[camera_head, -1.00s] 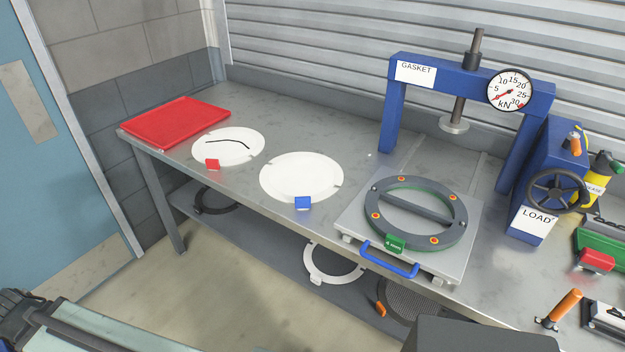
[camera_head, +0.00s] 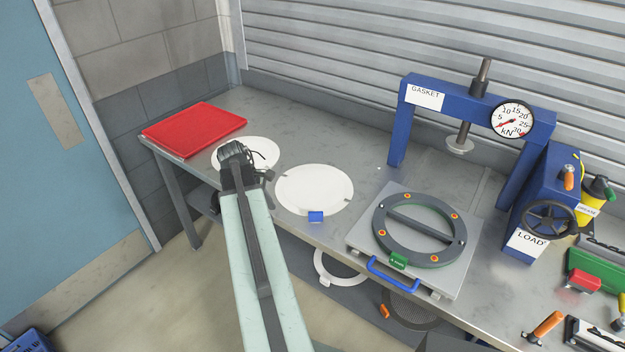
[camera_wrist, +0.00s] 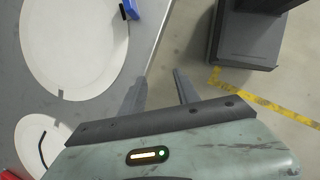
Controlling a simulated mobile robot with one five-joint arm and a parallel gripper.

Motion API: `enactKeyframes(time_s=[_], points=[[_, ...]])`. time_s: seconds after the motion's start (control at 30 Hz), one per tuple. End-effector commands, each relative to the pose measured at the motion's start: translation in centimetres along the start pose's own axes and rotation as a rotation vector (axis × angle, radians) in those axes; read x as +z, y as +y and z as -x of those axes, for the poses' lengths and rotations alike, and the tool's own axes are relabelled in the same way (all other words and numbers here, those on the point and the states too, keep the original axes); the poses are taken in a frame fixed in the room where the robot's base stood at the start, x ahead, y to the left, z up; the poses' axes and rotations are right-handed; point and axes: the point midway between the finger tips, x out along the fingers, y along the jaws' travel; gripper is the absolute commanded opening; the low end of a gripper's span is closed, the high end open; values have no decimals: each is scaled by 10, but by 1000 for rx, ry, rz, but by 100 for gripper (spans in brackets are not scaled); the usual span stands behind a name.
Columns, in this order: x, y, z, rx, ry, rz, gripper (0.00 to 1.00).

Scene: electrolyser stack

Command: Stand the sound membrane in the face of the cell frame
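The sound membrane, a plain white disc (camera_head: 314,188) with a blue tab (camera_head: 316,216), lies flat on the bench. It also shows in the wrist view (camera_wrist: 75,40). A second white disc (camera_head: 262,151) with a black crack line lies to its left, partly hidden by my arm; its crack shows in the wrist view (camera_wrist: 43,150). The cell frame, a dark grey ring (camera_head: 452,257) with a crossbar, orange-centred bolts and a green tab, lies on a plate to the right. My gripper (camera_wrist: 160,88) is open and empty, near the bench's front edge, apart from the sound membrane.
A red tray (camera_head: 195,128) sits at the bench's far left. A blue gasket press (camera_head: 480,115) stands behind the frame, with a load handwheel (camera_head: 550,220) to the right. A blue handle (camera_head: 392,275) juts from the plate. Rings lie on the lower shelf.

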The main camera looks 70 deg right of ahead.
Motion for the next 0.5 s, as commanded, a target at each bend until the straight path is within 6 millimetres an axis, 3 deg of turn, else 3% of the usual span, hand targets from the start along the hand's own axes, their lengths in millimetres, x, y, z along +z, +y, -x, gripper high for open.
enactKeyframes(time_s=[0.03,0.1,0.2,0.37,0.5], points=[[39,14,4,-16,-22,11,38],[74,22,-1,-32,-45,40,38],[102,27,-6,-47,-63,66,38],[108,27,-12,-52,-68,78,38],[106,26,-29,-51,-67,77,38]])
